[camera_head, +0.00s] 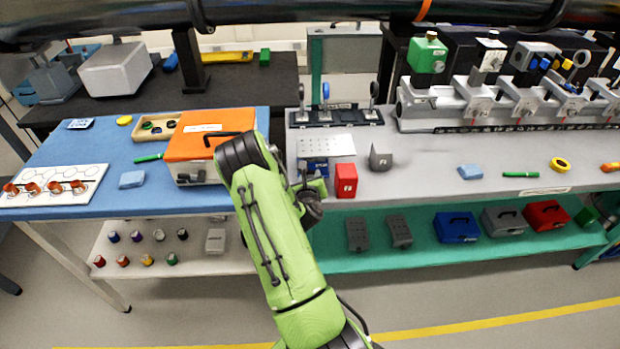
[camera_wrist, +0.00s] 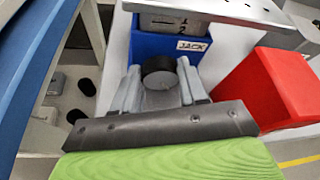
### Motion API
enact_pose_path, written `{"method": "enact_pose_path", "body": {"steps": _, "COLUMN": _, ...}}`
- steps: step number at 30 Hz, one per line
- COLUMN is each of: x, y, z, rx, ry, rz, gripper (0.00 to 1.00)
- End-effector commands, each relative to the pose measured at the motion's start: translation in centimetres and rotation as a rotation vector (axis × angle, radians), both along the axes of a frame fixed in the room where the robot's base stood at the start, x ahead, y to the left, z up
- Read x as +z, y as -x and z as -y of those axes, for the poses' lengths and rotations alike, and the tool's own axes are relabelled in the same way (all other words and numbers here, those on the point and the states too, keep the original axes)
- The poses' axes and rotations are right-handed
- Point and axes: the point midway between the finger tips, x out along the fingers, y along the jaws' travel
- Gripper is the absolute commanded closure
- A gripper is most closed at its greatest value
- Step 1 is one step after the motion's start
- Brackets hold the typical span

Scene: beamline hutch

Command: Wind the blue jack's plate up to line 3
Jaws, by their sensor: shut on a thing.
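The blue jack (camera_wrist: 155,45) with its JACK label stands in front of my gripper in the wrist view. It also shows in the head view (camera_head: 316,176), partly hidden by my arm. Its grey riser (camera_wrist: 160,22) shows lines marked 1 and 2 above the blue body's rim; no line 3 is visible. The jack's light grey plate (camera_wrist: 225,10) is above the riser, and it shows in the head view (camera_head: 327,146). My gripper (camera_wrist: 161,80) is shut on the jack's round black knob (camera_wrist: 158,66), with a finger on each side.
A grey angled bracket (camera_head: 380,158) is further right. An orange-topped box (camera_head: 200,140) sits on the blue bench to the left.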

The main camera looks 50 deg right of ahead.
Motion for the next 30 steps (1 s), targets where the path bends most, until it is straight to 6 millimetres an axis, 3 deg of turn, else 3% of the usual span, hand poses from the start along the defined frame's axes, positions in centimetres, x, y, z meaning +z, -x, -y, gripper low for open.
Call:
{"method": "enact_pose_path", "body": {"steps": 14, "x": 0.92, "y": 0.21, "z": 0.04, "rx": 0.003, "ry": -0.175, "rz": 0.19, "gripper": 0.88}}
{"method": "enact_pose_path", "body": {"steps": 30, "x": 0.32, "y": 0.34, "z": 0.33, "rx": 0.003, "ry": -0.408, "rz": 0.464, "gripper": 0.88}}
